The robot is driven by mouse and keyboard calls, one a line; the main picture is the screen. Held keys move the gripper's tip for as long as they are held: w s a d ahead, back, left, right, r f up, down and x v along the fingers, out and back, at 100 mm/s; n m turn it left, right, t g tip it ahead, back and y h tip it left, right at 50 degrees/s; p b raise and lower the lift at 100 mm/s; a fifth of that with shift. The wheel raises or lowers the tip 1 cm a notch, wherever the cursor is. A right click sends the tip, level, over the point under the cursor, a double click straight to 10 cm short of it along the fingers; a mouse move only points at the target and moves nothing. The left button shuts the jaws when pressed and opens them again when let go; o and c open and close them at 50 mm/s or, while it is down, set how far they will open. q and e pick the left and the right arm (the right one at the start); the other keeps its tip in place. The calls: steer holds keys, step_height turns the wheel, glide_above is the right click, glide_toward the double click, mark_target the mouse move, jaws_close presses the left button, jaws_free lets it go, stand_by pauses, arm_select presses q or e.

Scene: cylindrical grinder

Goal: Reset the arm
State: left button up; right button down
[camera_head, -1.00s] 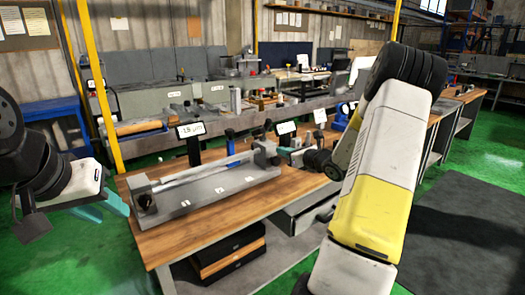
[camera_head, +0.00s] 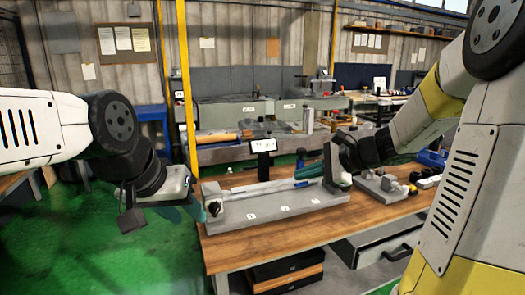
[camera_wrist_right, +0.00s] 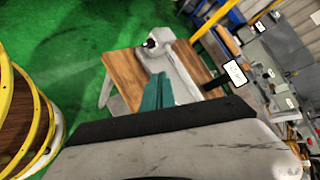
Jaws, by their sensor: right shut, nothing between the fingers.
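My right gripper (camera_head: 310,170) has teal fingers and reaches over the bench, near the right end of the grey measuring fixture (camera_head: 290,204). In the right wrist view its fingers (camera_wrist_right: 158,92) are together and empty, in front of the end of the fixture (camera_wrist_right: 180,62). I cannot tell whether they touch it. My left gripper (camera_head: 194,213) is at the left end of the bench, beside the fixture's left end. Its teal fingers are seen side-on and partly hidden, so their opening is unclear.
The wooden bench (camera_head: 345,222) carries the fixture, a small display (camera_head: 263,145) behind it and small parts on the right. A yellow post (camera_head: 186,90) stands behind its left end. Green floor (camera_head: 120,260) is free at left. A grinder stands behind.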

steer(key=s+a+r+n+g+h, duration=0.1)
steer(key=s+a+n+g+h, duration=0.15)
steer(key=s+n, duration=0.55)
steer(key=s+d+n+h, duration=0.2)
steer(key=s+n, duration=0.2)
steer(key=s, duration=0.2)
steer(key=s+d+r+n+t+h, duration=0.1)
steer(key=s+d+n+h, duration=0.1)
steer(key=s, duration=0.5)
steer(key=shift+d+r+n+h, duration=0.15)
steer(key=shift+d+n+h, duration=0.25)
steer(key=shift+n, duration=0.7)
steer(key=shift+s+t, duration=0.1)
steer(key=shift+t, duration=0.15)
